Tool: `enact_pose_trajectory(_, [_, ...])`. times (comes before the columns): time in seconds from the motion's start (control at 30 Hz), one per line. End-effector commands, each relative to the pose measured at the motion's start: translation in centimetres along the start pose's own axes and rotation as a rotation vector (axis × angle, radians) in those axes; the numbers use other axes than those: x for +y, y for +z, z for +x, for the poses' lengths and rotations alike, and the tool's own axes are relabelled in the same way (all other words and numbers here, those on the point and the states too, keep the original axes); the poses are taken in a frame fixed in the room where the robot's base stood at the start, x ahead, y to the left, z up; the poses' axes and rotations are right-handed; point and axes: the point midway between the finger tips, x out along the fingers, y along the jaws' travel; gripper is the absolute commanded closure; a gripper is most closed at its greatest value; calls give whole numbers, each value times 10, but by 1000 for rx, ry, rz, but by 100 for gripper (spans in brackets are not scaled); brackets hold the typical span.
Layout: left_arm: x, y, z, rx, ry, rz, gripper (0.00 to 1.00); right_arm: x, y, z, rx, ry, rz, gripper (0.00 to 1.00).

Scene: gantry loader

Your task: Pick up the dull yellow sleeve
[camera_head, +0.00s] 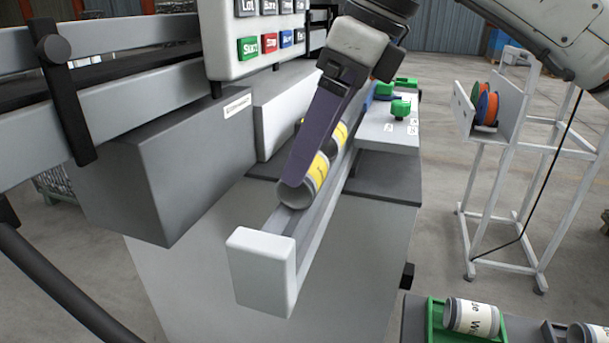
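A grey cylinder with a yellow band, a yellow sleeve (319,171), lies tilted in a narrow white chute (281,246), its open grey end facing the front. A second yellow-banded cylinder (339,136) lies just behind it in the same chute. My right gripper (296,180) reaches down from above, and its long dark finger covers the left side of the front sleeve. The other finger is hidden, so I cannot tell whether the gripper holds the sleeve. My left gripper is not in view.
A control panel (228,62) with coloured buttons stands above a grey box (150,160) at left. Green knobs (400,108) sit behind the chute. A white rack (478,180) holds coloured discs at right. A green cradle (437,318) with a white-labelled cylinder (471,317) is at lower right.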

Motion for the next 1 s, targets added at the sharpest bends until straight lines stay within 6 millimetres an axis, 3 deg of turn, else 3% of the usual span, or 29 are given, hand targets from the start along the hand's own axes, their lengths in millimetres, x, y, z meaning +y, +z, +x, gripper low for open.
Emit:
enact_pose_trajectory(0.23, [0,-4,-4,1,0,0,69,1,-1,36,1,1,0,14])
enact_pose_trajectory(0.53, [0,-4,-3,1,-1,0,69,1,-1,42,-1,0,0,14])
enact_pose_trajectory(0.87, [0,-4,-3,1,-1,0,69,1,-1,42,-1,0,0,68])
enact_pose_trajectory(1.0, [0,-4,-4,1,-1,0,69,1,0,40,-4,-1,0,70])
